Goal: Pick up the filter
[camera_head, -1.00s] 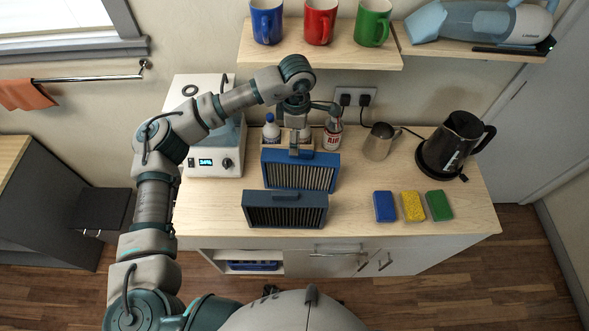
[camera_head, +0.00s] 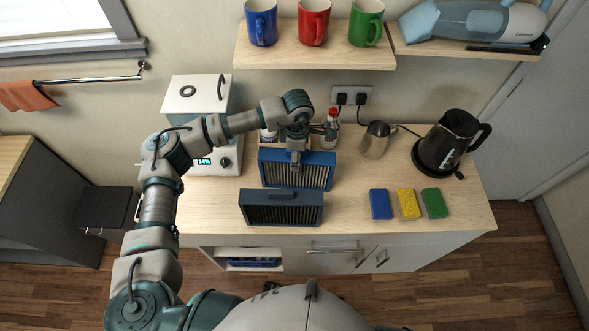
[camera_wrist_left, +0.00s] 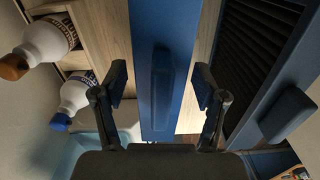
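A bright blue filter (camera_head: 322,172) with a pleated face stands upright on the counter. A darker slate-blue filter (camera_head: 282,210) stands in front of it. My left gripper (camera_head: 295,157) is over the top of the bright blue filter and partly hides it. In the left wrist view, the blue top edge with its raised handle (camera_wrist_left: 162,85) lies between the two open fingers of my left gripper (camera_wrist_left: 160,88), with gaps on both sides. The slate-blue filter's handle (camera_wrist_left: 287,115) is to the right, outside the fingers. My right gripper is not in view.
White bottles (camera_wrist_left: 80,92) in a wooden holder stand close behind the filter. A metal pitcher (camera_head: 377,140), a black kettle (camera_head: 450,140) and sponges (camera_head: 408,204) are to the right. A shelf with mugs (camera_head: 315,57) hangs above. A white appliance (camera_head: 190,98) is at left.

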